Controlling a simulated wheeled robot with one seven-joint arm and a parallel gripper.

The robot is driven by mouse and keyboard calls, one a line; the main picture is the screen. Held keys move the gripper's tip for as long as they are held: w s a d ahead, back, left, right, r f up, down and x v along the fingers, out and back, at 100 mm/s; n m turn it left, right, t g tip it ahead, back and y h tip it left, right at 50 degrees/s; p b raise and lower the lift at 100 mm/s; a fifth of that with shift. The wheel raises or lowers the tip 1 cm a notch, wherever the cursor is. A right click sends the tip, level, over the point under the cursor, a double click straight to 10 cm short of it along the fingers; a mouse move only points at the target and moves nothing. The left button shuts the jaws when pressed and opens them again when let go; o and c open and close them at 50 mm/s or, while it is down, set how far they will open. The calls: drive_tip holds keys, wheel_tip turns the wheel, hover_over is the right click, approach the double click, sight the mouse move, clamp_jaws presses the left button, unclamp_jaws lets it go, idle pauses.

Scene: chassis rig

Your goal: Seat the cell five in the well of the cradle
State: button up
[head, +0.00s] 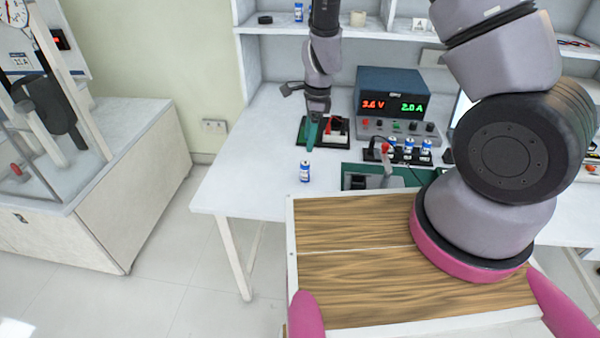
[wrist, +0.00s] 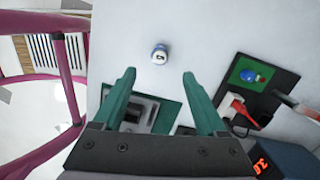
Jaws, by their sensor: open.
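A single white and blue cell (head: 305,172) stands upright on the white table near its front edge; its label is too small to read. In the wrist view its round top (wrist: 160,54) shows just beyond the gap between the fingertips. My gripper (head: 311,148) is open and empty, with green fingers pointing down, behind the cell in the head view. It also shows in the wrist view (wrist: 159,75). A green base with a grey and dark holder, likely the cradle (head: 349,181), lies right of the cell. In the wrist view my fingers partly cover it.
Several similar cells (head: 409,146) stand in a row before the power supply (head: 392,95). A red-topped lever (head: 386,150) rises near the green base. The table (head: 245,175) is clear left of the cell.

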sight(305, 163)
drive_tip(key=f, duration=0.7)
drive_tip(key=a+f, duration=0.1)
drive_tip(key=f, duration=0.2)
drive_tip(key=shift+f, duration=0.2)
clamp_jaws()
